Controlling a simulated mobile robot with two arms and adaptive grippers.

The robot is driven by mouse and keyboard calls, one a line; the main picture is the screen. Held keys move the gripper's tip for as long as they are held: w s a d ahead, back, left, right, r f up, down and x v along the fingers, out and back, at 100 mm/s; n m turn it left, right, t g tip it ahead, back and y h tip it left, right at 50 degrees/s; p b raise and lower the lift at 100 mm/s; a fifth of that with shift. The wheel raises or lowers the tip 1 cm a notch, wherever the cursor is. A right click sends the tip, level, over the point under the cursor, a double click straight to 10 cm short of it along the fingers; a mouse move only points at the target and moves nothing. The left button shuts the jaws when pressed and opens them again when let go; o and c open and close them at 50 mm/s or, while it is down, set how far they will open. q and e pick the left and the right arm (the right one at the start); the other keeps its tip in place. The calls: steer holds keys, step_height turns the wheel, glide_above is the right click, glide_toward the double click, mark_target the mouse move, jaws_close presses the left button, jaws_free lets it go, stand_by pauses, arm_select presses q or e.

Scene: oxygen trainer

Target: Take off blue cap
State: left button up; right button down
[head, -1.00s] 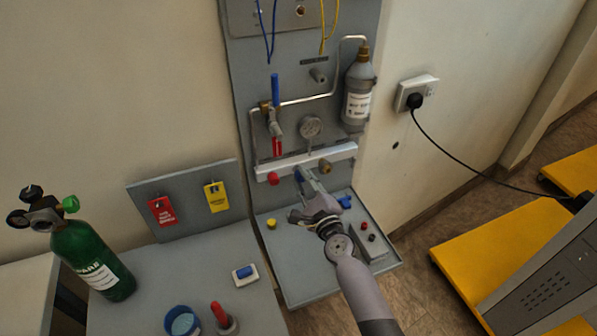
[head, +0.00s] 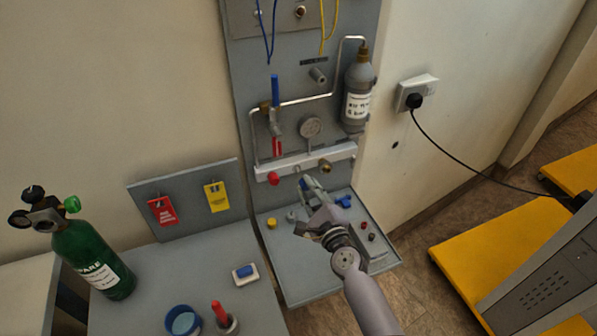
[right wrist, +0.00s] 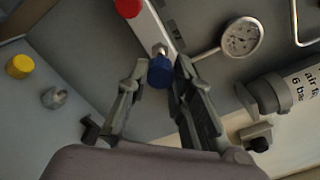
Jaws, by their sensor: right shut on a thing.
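My right gripper (head: 304,184) is shut on the blue cap (right wrist: 161,71), which sits between its fingertips in the right wrist view. The cap is just in front of a bare silver outlet (head: 297,169) on the white manifold bar (head: 310,160). A small gap between cap and outlet seems to show in the head view; the right wrist view does not make it clear. In the head view the fingers mostly hide the cap. My left gripper is not in view.
A red cap (head: 273,178) and a brass fitting (head: 326,166) flank the outlet. The shelf below holds a yellow cap (head: 272,223), a grey cap (head: 291,215) and a blue part (head: 344,201). A gauge (head: 310,126) and grey bottle (head: 357,95) are above.

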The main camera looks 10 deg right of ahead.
steer(key=n+g+y+p, duration=0.3)
steer(key=n+g+p, duration=0.1)
steer(key=g, duration=0.6)
glide_above(299, 276)
steer(key=s+d, duration=0.2)
steer(key=f, duration=1)
steer(key=shift+w+a, duration=0.2)
steer(key=shift+s+f, duration=0.15)
steer(key=shift+s, duration=0.05)
steer(key=shift+s+f, duration=0.1)
steer(key=shift+f, duration=0.1)
step_height(299, 276, down, 5)
steer(key=b, duration=0.6)
steer(key=shift+r, duration=0.15)
steer(key=shift+s+d+f+b, duration=0.1)
steer(key=shift+f+b, duration=0.25)
steer(key=shift+f, duration=0.15)
